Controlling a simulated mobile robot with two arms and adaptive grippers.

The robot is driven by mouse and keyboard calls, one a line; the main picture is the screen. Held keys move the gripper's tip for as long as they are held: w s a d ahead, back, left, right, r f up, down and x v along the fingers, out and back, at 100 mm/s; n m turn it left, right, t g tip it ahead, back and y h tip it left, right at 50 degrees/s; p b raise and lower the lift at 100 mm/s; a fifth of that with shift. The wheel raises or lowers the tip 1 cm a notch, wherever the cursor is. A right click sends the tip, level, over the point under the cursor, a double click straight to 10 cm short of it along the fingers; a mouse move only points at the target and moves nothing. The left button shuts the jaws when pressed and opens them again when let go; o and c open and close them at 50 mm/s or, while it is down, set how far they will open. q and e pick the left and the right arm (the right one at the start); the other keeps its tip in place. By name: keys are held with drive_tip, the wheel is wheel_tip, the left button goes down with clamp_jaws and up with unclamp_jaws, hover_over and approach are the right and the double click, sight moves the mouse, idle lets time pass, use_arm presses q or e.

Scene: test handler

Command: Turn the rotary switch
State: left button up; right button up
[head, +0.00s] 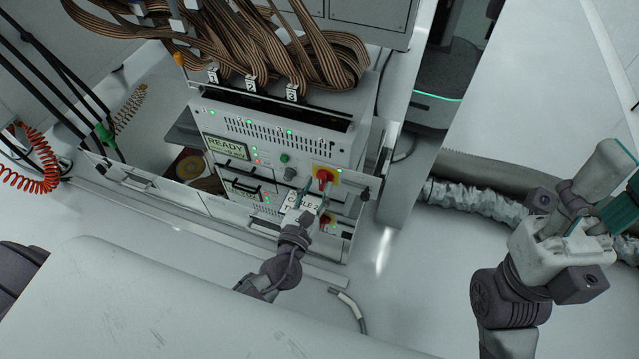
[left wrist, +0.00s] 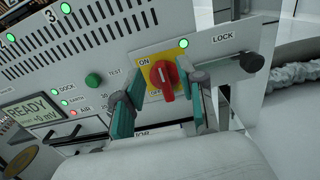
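The red rotary switch (head: 325,176) sits on a yellow plate at the right of the test handler's front panel. In the left wrist view the red knob (left wrist: 162,80) has its grip roughly vertical, with "ON" at upper left and partly covered lettering below. My left gripper (head: 314,190) is in front of the panel at the switch. In the left wrist view its teal fingers (left wrist: 165,88) are apart on either side of the knob, with visible gaps. My right gripper (head: 617,208) is away at the right edge, partly cut off; its opening is unclear.
A green button (left wrist: 93,80) and a READY display (head: 227,146) are left of the switch. A black LOCK knob (left wrist: 252,62) is to its right. Ribbon cables (head: 270,45) hang above. A grey cable end (head: 348,303) lies on the floor below.

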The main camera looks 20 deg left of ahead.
use_arm(q)
drive_tip(key=shift+w, duration=1.05)
clamp_jaws()
